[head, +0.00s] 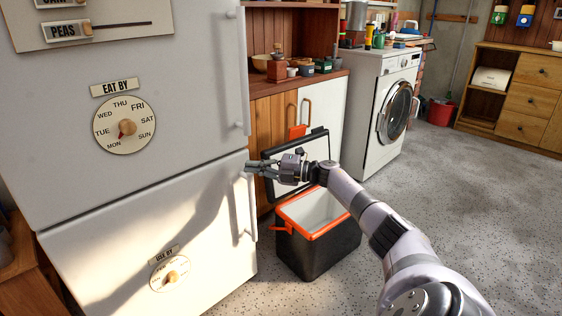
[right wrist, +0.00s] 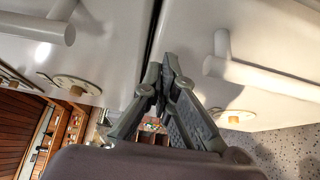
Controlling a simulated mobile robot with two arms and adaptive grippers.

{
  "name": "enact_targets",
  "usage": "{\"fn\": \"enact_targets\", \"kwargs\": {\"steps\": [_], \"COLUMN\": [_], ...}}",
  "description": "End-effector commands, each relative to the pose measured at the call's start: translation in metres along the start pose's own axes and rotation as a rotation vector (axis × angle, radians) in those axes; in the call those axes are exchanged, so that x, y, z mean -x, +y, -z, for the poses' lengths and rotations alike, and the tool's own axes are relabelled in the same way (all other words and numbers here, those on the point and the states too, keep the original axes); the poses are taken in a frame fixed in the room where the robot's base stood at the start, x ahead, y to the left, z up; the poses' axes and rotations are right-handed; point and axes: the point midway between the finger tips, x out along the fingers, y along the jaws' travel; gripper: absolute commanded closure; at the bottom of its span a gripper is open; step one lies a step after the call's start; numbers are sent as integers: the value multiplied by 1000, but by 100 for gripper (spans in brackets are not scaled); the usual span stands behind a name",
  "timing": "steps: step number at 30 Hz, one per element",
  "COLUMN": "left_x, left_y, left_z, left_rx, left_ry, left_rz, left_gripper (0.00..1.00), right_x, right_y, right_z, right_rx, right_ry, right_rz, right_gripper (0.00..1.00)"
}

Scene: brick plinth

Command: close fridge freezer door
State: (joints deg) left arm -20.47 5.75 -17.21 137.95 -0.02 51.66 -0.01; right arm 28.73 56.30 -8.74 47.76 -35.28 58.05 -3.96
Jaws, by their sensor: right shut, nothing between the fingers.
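The white fridge freezer has an upper door (head: 190,120) with an "EAT BY" dial and a lower door (head: 110,240) with a "USE BY" dial. The lower door's top right corner stands slightly forward of the upper door; I cannot tell how far it is ajar. Its handle (head: 240,210) runs down the right edge. My right gripper (head: 250,168) is shut and empty at the lower door's upper right edge. In the right wrist view its fingertips (right wrist: 168,68) point at the dark gap between the doors; contact is unclear. My left gripper is out of view.
An open black and orange cool box (head: 318,245) stands on the floor beneath my right arm, its lid raised. A wooden cabinet (head: 270,125) and a washing machine (head: 375,110) stand behind. The speckled floor at right is clear.

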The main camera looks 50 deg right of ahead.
Motion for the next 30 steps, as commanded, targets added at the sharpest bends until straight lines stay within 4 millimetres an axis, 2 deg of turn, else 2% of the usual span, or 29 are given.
{"fn": "enact_targets", "kwargs": {"steps": [6, 15, 21, 30], "left_x": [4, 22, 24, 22], "left_y": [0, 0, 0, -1], "left_z": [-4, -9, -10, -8], "left_rx": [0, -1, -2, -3], "left_ry": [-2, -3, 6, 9], "left_rz": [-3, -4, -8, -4], "left_gripper": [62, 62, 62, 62], "right_x": [23, 48, 56, 58], "right_y": [-3, -5, -5, -4], "right_z": [-22, -46, -51, -52], "right_rx": [-3, 0, -2, -2], "right_ry": [-1, 1, 3, 4], "right_rz": [2, 3, 5, 6], "right_gripper": [100, 100, 100, 100]}}
